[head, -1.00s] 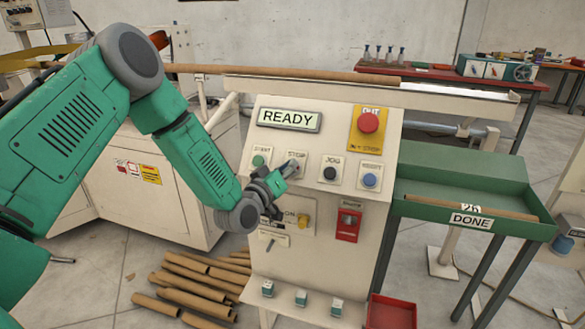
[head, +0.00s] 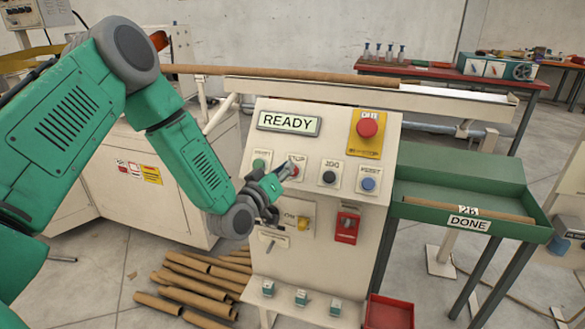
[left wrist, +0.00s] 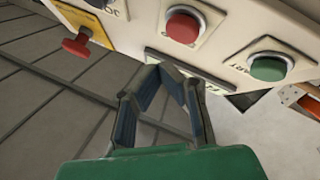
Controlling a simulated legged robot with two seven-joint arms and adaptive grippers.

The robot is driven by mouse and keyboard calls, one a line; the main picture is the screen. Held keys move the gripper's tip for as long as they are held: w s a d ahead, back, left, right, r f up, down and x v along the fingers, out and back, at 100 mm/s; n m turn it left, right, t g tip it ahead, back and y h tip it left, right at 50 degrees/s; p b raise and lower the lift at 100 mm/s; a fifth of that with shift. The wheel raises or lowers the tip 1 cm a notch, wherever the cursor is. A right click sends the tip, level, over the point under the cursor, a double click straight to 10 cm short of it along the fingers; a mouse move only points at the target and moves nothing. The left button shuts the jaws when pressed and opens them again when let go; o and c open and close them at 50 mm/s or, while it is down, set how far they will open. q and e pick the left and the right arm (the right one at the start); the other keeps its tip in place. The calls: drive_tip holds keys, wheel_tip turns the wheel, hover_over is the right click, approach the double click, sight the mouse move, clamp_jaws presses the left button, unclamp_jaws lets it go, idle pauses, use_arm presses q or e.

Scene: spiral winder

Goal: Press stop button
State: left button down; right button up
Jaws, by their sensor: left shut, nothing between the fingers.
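The red stop button (head: 294,171) is on the cream control panel (head: 290,240), between the green start button (head: 261,162) and the black jog button (head: 329,177). My left gripper (head: 284,171) is shut and empty, its fingertips just left of the stop button and partly over its plate. In the left wrist view the panel appears upside down. There the red stop button (left wrist: 183,26) stands clear above the closed fingertips (left wrist: 165,70), with the green start button (left wrist: 268,66) to the right. I see a gap there. My right gripper is out of view.
The panel's display (head: 289,121) reads READY. A red mushroom button on a yellow plate (head: 367,127) sits upper right. The blue reset button (head: 369,183) is right of jog. Cardboard tubes (head: 196,290) lie on the floor.

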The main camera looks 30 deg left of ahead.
use_arm(q)
drive_tip(key=shift+s+d+r+p, duration=0.15)
drive_tip(key=shift+s+r+p, duration=0.25)
drive_tip(key=shift+s+r, duration=0.2)
drive_tip(key=shift+s+d+r+p, duration=0.15)
drive_tip(key=shift+s+r+p, duration=0.25)
drive_tip(key=shift+s, duration=0.2)
